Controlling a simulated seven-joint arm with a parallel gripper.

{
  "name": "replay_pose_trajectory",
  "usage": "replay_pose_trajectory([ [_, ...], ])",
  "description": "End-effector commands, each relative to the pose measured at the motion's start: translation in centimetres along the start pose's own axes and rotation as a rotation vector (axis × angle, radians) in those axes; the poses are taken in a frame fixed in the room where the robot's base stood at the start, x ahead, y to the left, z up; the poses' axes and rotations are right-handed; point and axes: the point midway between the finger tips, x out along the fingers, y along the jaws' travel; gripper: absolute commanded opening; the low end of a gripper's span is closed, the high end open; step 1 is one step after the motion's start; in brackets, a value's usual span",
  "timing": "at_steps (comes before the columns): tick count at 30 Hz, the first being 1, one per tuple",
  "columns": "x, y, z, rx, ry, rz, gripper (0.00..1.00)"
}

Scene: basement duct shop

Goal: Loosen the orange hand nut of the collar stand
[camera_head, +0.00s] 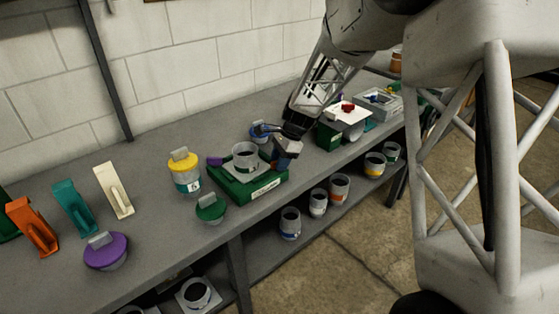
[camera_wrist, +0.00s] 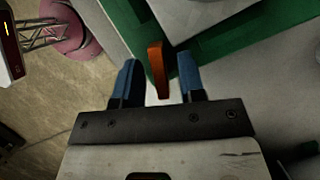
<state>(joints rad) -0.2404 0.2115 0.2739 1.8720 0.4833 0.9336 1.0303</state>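The collar stand has a green base (camera_head: 248,188) with a pale plate and a grey ring-shaped collar (camera_head: 245,156) on top. It stands on the bench in the head view, and its green frame (camera_wrist: 215,50) shows in the wrist view. The orange hand nut (camera_wrist: 156,62) is a narrow upright bar in the wrist view. My gripper (camera_wrist: 159,80) is open, with its blue fingertips on either side of the nut and a visible gap on both sides. In the head view my gripper (camera_head: 286,148) is at the stand's right side and largely hides the nut.
A yellow-lidded can (camera_head: 184,172), a green-lidded pot (camera_head: 211,209) and a purple-lidded pot (camera_head: 106,251) stand left of the stand. A blue-topped item (camera_head: 260,132) stands behind it. A green box (camera_head: 331,135) is to the right. Several cans sit on the lower shelf.

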Motion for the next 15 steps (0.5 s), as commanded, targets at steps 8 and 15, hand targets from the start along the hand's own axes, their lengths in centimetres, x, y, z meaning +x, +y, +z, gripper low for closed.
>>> replay_pose_trajectory([
  [8,-0.03,-0.01,0.01,0.0,0.0,0.0,0.0],
  [15,-0.04,-0.02,0.01,-0.008,0.0,0.003,0.0],
])
